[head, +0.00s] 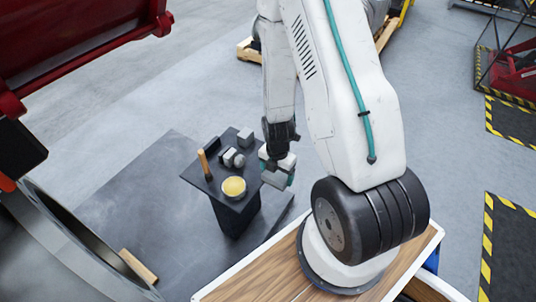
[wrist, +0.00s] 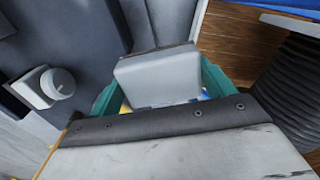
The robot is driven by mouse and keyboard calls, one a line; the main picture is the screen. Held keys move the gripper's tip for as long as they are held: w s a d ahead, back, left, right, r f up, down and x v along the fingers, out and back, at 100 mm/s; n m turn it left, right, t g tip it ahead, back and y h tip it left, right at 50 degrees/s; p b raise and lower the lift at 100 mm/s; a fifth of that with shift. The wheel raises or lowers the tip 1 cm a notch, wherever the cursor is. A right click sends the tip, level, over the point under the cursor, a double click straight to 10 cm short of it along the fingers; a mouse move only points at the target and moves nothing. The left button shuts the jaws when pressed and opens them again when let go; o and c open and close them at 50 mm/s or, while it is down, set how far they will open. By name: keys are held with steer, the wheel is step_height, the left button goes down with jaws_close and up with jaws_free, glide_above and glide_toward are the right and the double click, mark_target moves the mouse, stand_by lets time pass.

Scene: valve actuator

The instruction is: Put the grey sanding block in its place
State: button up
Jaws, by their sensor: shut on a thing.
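A plain grey block, which looks like the sanding block (wrist: 158,78), sits between the teal fingers of my gripper (wrist: 160,92) in the wrist view. The gripper is shut on it, with a finger at each side. In the head view my gripper (head: 277,171) hangs just right of a small dark stand (head: 222,203), with the grey block (head: 274,180) low in its jaws. The block is apart from the stand top in the picture. I cannot tell which spot is its place.
The stand holds a yellow-filled round tin (head: 234,187), an upright wooden handle (head: 205,165), another grey block (head: 245,137), a dark block (head: 209,147) and small grey parts (head: 233,158). My wooden deck is at the front. A large metal ring (head: 75,240) stands at left.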

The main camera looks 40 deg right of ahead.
stand_by(0.3)
steer(key=shift+w+d, duration=0.15)
steer(key=shift+w, duration=0.15)
steer(key=w+d, duration=0.2)
steer(key=w, duration=0.2)
steer(key=w+d+f, duration=0.1)
steer(key=w+d, duration=0.1)
steer(key=w, duration=0.3)
steer(key=w+d, duration=0.3)
steer(key=w, duration=0.1)
steer(key=shift+w+f, duration=0.25)
steer(key=shift+w, duration=0.1)
step_height(320, 180, down, 4)
steer(key=shift+r, duration=0.25)
steer(key=o, duration=0.9)
